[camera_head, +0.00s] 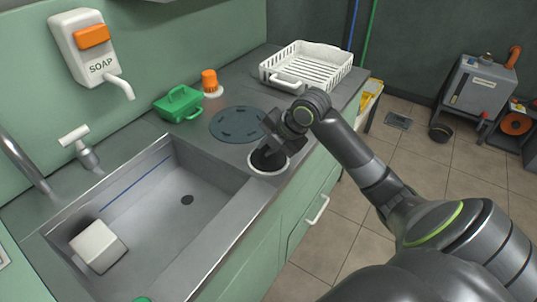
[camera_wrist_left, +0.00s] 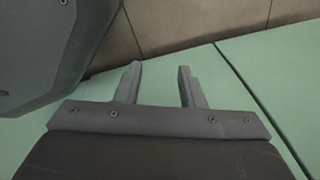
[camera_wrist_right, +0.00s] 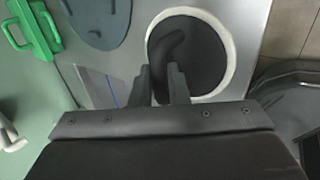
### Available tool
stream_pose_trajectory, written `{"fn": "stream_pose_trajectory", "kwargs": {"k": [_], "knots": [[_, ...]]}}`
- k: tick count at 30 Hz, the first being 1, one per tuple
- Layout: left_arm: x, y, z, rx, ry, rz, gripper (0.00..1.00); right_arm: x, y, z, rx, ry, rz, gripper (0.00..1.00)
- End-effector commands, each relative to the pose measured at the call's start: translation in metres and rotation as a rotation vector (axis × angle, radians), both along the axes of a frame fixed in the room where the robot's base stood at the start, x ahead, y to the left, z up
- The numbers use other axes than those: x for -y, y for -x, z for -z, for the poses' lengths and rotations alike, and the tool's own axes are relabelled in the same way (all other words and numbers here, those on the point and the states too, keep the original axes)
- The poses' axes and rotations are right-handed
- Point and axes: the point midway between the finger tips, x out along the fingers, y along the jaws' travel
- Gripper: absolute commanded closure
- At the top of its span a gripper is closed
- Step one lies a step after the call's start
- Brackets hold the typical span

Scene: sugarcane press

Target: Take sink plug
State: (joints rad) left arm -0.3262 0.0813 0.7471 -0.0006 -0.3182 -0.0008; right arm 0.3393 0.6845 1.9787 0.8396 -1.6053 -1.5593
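The sink plug (camera_head: 267,160) is a black disc with a raised, curved handle. It sits in a white ring on the counter to the right of the sink. In the right wrist view the plug (camera_wrist_right: 205,62) is below and beyond my right fingers. My right gripper (camera_wrist_right: 160,85) has its fingers close together on both sides of the plug's dark handle, with almost no gap showing. In the head view my right gripper (camera_head: 272,146) is right over the plug and hides part of it. My left gripper (camera_wrist_left: 162,82) is open and empty, above a green surface.
The sink basin (camera_head: 160,215) holds a white block (camera_head: 98,246). A blue-grey round mat (camera_head: 237,124), a green caddy (camera_head: 179,103), an orange-topped item (camera_head: 210,82) and a white dish rack (camera_head: 306,66) stand near the plug. A soap dispenser (camera_head: 92,45) hangs on the wall.

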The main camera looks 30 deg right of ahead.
Motion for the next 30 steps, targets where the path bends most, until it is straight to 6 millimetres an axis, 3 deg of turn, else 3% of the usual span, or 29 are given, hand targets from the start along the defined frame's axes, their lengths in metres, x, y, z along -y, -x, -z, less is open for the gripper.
{"fn": "stream_pose_trajectory", "kwargs": {"k": [3, 14, 30], "knots": [[0.0, 0.002, 0.0, -0.002, 0.0, 0.0, 0.64, 0.0, 0.0, 0.0, 0.0, 0.0, 0.0, 1.0], [0.0, 0.007, 0.001, -0.012, 0.001, -0.001, 0.64, 0.0, 0.0, -0.003, 0.001, 0.001, 0.0, 1.0], [0.0, 0.011, -0.006, -0.009, 0.0, -0.001, 0.64, 0.0, -0.001, -0.093, 0.002, 0.001, -0.005, 1.0]]}}
